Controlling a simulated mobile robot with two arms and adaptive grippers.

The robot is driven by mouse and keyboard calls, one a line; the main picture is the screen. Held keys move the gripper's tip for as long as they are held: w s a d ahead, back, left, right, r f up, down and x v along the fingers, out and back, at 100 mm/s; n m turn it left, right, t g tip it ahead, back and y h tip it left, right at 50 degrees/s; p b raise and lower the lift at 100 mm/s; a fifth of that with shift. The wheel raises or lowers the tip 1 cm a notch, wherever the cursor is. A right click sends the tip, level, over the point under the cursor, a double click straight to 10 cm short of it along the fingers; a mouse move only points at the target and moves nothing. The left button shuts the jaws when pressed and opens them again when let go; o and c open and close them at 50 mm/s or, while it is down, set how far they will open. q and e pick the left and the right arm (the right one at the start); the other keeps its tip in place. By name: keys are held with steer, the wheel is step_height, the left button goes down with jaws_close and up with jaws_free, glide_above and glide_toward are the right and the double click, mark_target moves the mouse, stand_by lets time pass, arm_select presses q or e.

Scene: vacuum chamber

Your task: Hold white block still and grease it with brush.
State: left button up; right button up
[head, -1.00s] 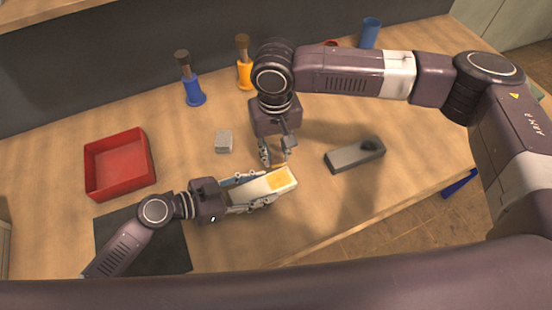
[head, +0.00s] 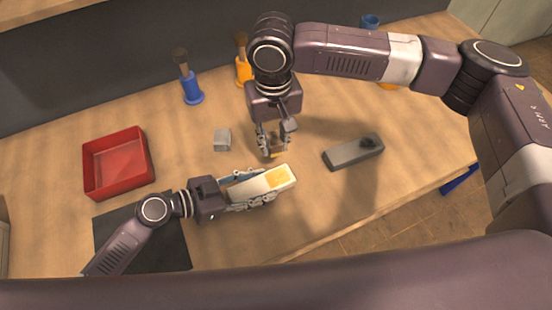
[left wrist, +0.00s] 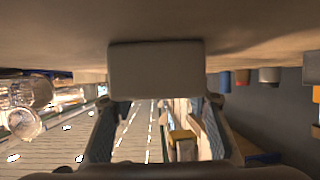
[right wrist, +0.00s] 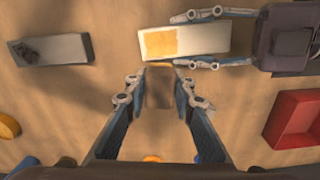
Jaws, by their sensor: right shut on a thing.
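The white block (head: 248,188) lies near the table's front edge with a yellow patch on its top toward the right end. My left gripper (head: 250,187) is shut around its long sides from the left. Its shaded near end fills the middle of the left wrist view (left wrist: 155,70). My right gripper (head: 272,148) points down just behind the block and is shut on the brush (right wrist: 160,90). The brush's yellowish tip (head: 278,155) appears just past the block's far edge. Contact between tip and block cannot be told. Most of the brush is hidden by the gripper in the head view.
A grey dish (head: 353,153) with a dark lump lies to the right. A small grey block (head: 222,140) sits behind. A red tray (head: 118,165) and black mat (head: 125,235) are at left. Blue (head: 192,90) and orange (head: 243,72) holders with brown tops stand at the back.

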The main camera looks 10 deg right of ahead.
arm_select(q)
steer(key=o, duration=0.4)
steer(key=v, duration=1.1)
steer(key=shift+f, duration=0.1)
steer(key=shift+s+a+r, duration=0.2)
steer(key=shift+a+r, duration=0.1)
steer(key=shift+a, duration=0.15)
